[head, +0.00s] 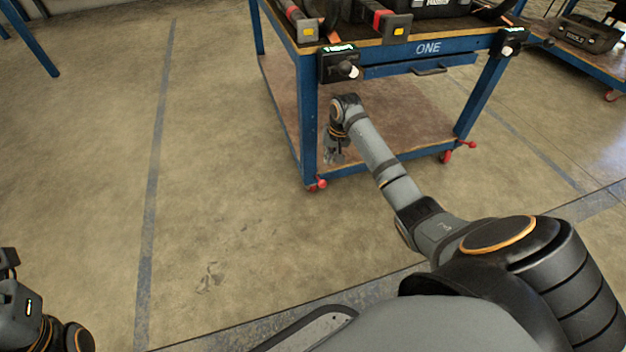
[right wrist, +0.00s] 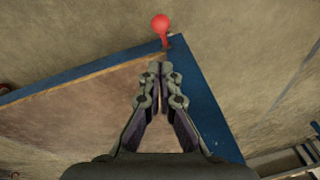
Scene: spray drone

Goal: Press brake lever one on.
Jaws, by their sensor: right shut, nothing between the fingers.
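A red brake lever with a round knob (head: 321,183) sticks out at the foot of the near left leg of the blue cart marked ONE (head: 400,57). In the right wrist view the red knob (right wrist: 160,22) stands just beyond the corner of the cart's lower shelf. My right gripper (head: 332,158) is shut and empty, pointing down by that corner. In the right wrist view its closed fingertips (right wrist: 160,70) point toward the knob, with a visible gap between them in the picture. My left forearm shows at the lower left edge; its fingers are out of frame.
Another red lever (head: 470,144) sits at the cart's near right foot. The cart's lower wooden shelf (head: 410,120) and blue frame are close to my right gripper. Another blue cart (head: 590,62) stands at the right. The floor left of the cart is clear.

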